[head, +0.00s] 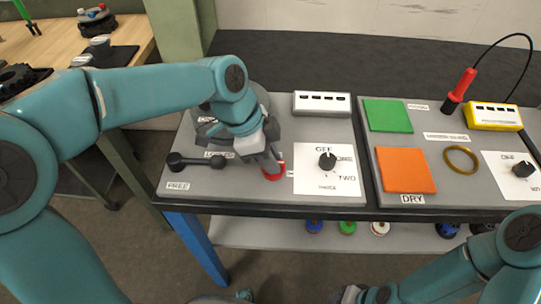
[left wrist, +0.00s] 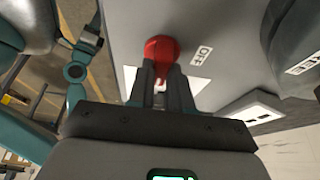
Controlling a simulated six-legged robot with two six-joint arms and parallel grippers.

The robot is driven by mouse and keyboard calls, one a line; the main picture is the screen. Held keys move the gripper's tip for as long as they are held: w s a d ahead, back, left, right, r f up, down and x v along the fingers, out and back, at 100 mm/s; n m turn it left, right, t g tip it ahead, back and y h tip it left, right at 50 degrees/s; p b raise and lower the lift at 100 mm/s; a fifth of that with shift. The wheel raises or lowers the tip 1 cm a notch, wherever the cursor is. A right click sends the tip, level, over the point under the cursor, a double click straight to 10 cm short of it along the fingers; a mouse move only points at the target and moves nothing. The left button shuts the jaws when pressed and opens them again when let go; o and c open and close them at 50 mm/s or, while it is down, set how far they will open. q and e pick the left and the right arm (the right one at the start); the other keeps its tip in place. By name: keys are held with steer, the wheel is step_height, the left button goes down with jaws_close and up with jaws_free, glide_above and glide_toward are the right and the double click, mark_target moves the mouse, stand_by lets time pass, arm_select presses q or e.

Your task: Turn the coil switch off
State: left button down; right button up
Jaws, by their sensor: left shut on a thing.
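My left gripper (head: 272,163) reaches down to the grey bench panel and is shut on a red knob (head: 274,173). In the left wrist view the red knob (left wrist: 161,50) sits between the two fingertips of the gripper (left wrist: 165,72). Which control is the coil switch I cannot tell. My right gripper (head: 352,294) shows only in part at the bottom edge.
A black lever (head: 196,162) lies left of my gripper by a FREE label. A white box (head: 322,104) stands behind. On the right panel are a green pad (head: 388,115), an orange pad (head: 405,170), a brass ring (head: 461,159), a yellow box (head: 494,116) and another dial (head: 523,169).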

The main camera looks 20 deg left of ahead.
arm_select(q)
steer(key=n, duration=0.2)
steer(key=n+t+b, duration=0.1)
steer(key=shift+s+n+t, duration=0.15)
steer(key=shift+n+t, duration=0.15)
steer(key=shift+n, duration=0.1)
steer(key=n+y, duration=0.1)
steer(key=n, duration=0.1)
steer(key=n+t+b, duration=0.1)
steer(key=n, duration=0.1)
steer(key=shift+d+n+y, duration=0.15)
steer(key=shift+n+y, duration=0.15)
steer(key=shift+y, duration=0.1)
steer(key=n+y+b, duration=0.1)
steer(key=n, duration=0.1)
steer(key=n+y+b, duration=0.1)
steer(key=n, duration=0.2)
steer(key=shift+d+f+t+b, duration=0.1)
steer(key=shift+d+t+b, duration=0.05)
steer(key=shift+t+b, duration=0.25)
steer(key=shift+n+y+b, duration=0.8)
steer(key=shift+n, duration=1.5)
steer(key=c, duration=1)
jaws_free()
steer(key=shift+s, duration=0.1)
steer(key=shift+c, duration=0.2)
